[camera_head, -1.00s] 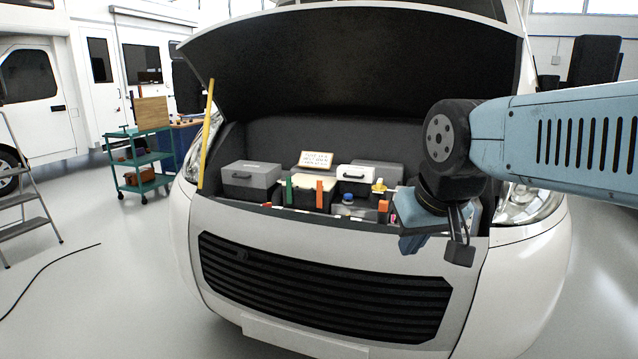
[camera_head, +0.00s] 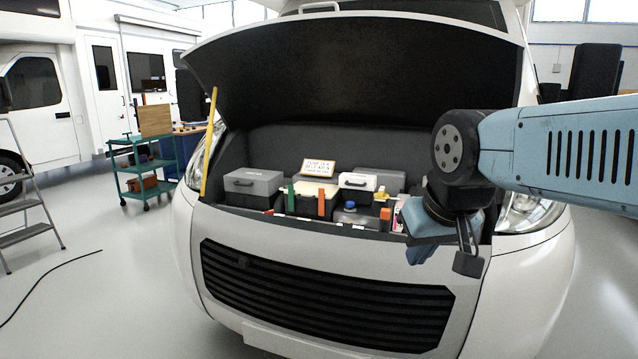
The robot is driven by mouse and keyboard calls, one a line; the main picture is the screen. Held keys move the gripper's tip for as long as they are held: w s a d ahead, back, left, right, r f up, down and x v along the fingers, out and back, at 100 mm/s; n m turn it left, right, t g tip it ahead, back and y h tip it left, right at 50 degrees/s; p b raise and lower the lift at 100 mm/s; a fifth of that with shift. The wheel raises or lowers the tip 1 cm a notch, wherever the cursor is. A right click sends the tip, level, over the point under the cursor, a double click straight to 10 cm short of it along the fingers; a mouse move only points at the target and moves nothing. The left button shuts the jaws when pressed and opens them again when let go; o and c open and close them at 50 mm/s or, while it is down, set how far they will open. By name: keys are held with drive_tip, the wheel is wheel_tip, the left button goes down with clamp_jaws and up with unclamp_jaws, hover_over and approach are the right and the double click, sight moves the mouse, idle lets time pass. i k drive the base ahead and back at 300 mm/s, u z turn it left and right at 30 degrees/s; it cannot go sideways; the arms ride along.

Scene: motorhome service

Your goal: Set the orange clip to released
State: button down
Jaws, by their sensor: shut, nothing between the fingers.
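An orange upright piece (camera_head: 321,203), which looks like a clip, stands at the front of a dark box with a pale lid in the open engine bay. A second, smaller orange piece (camera_head: 385,213) stands further right, near the bay's front edge. I cannot tell from this view which is the task's clip or how either is set. My gripper (camera_head: 430,248) hangs over the bay's front right edge, right of both orange pieces and apart from them. Its blue housing shows, but its fingers are hard to make out. It is shut and empty.
A grey box (camera_head: 253,184), a green upright piece (camera_head: 290,198), a white-topped box (camera_head: 357,181) and a sign (camera_head: 318,168) crowd the bay. A yellow prop rod (camera_head: 209,145) stands at left. The raised hood (camera_head: 350,80) hangs above. Open floor lies left of the vehicle.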

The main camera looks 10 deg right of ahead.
sight(321, 190)
drive_tip(key=z, duration=0.25)
drive_tip(key=i, duration=1.6)
drive_tip(key=u, duration=0.4)
